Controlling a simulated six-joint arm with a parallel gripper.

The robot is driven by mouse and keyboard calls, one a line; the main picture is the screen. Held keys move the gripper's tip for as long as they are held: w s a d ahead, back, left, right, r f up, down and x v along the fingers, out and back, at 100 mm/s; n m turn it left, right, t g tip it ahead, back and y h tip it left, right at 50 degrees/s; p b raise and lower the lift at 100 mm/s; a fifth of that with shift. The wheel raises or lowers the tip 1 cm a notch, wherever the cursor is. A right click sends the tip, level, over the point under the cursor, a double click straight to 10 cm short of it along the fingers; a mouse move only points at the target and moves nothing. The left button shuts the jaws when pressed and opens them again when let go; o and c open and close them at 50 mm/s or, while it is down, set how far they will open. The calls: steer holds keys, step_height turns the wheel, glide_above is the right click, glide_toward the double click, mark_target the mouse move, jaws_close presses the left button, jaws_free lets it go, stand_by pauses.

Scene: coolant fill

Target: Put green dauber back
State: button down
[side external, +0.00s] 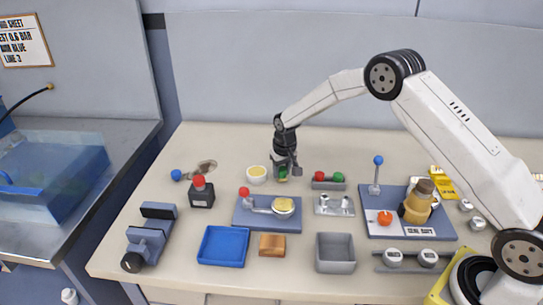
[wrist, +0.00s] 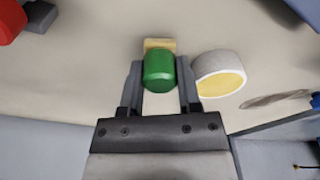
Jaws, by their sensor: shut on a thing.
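My gripper (wrist: 160,85) is shut on the green dauber (wrist: 159,70), which sits between the two fingers with a tan pad (wrist: 160,43) at its far end. In the side external view my gripper (side external: 287,170) points down near the back middle of the table, and the green dauber (side external: 282,173) shows low between the fingers. I cannot tell whether its pad touches the table. A small grey holder (side external: 328,186) with a red and a green top stands just right of my gripper.
A white cup with yellow contents (side external: 257,175) stands close left of my gripper; it also shows in the wrist view (wrist: 218,75). In front are a blue plate with a lever (side external: 265,222), a metal fitting block (side external: 334,205), a blue tray (side external: 224,246) and a grey bin (side external: 336,253).

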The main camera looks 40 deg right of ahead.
steer(key=shift+f, duration=0.2)
steer(key=shift+f, duration=0.1)
steer(key=shift+c, duration=1.5)
jaws_free()
step_height(320, 180, up, 12)
steer(key=s, duration=0.1)
steer(key=shift+s+a, duration=0.2)
steer(key=shift+s, duration=0.05)
steer(key=shift+s, duration=0.15)
steer(key=s+a+n, duration=0.1)
steer(key=s+a, duration=0.1)
steer(key=s, duration=1.1)
steer(key=s+a+n+t, duration=0.1)
steer(key=s+a, duration=0.1)
steer(key=s, duration=1.2)
steer(key=shift+s+f+n, duration=0.25)
steer(key=shift+f+n, duration=0.1)
steer(key=shift+n, duration=0.05)
